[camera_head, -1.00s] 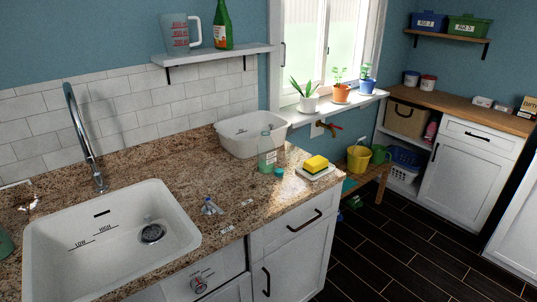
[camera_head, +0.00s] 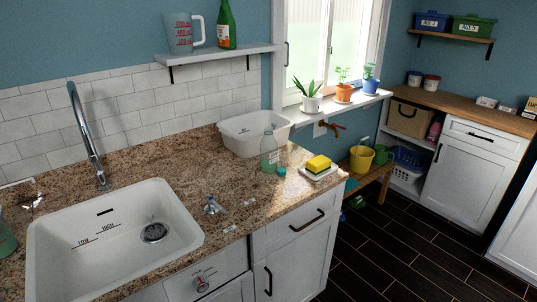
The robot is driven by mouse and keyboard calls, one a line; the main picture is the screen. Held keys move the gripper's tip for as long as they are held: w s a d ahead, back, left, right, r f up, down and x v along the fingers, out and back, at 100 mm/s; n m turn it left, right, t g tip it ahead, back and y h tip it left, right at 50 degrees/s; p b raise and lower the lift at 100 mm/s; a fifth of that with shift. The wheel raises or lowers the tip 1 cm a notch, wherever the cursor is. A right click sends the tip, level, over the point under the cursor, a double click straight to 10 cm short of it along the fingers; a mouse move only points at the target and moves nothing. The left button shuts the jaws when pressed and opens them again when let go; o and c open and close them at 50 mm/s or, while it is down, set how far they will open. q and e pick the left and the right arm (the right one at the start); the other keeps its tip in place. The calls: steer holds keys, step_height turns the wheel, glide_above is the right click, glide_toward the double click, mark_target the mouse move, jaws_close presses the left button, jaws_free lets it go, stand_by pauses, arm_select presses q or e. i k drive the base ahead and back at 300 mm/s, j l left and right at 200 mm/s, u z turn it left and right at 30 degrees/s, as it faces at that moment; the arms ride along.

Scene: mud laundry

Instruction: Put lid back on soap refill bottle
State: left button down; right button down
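The soap refill bottle (camera_head: 269,153) looks like the clear, pale green bottle standing upright on the granite counter, in front of the white basin. Its top looks open. A small teal lid (camera_head: 281,172) lies on the counter just right of the bottle's base, apart from it. Neither of my grippers shows in the head view.
A yellow sponge on a white dish (camera_head: 320,174) sits right of the lid near the counter's edge. The white basin (camera_head: 246,147) stands behind the bottle. The sink (camera_head: 50,238) and faucet (camera_head: 87,135) are at left. A small clear item (camera_head: 212,205) lies in front.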

mark_target(270, 152)
steer(key=i+l+u, duration=0.1)
steer(key=u, duration=0.4)
steer(key=l+u, duration=0.2)
steer(key=u, duration=0.25)
steer(key=i+l+u, duration=0.15)
steer(key=l+u, duration=0.25)
steer(key=l, duration=0.45)
steer(key=l+u, duration=0.4)
steer(key=l, duration=0.45)
steer(key=k+l, duration=0.1)
steer(key=l, duration=1.5)
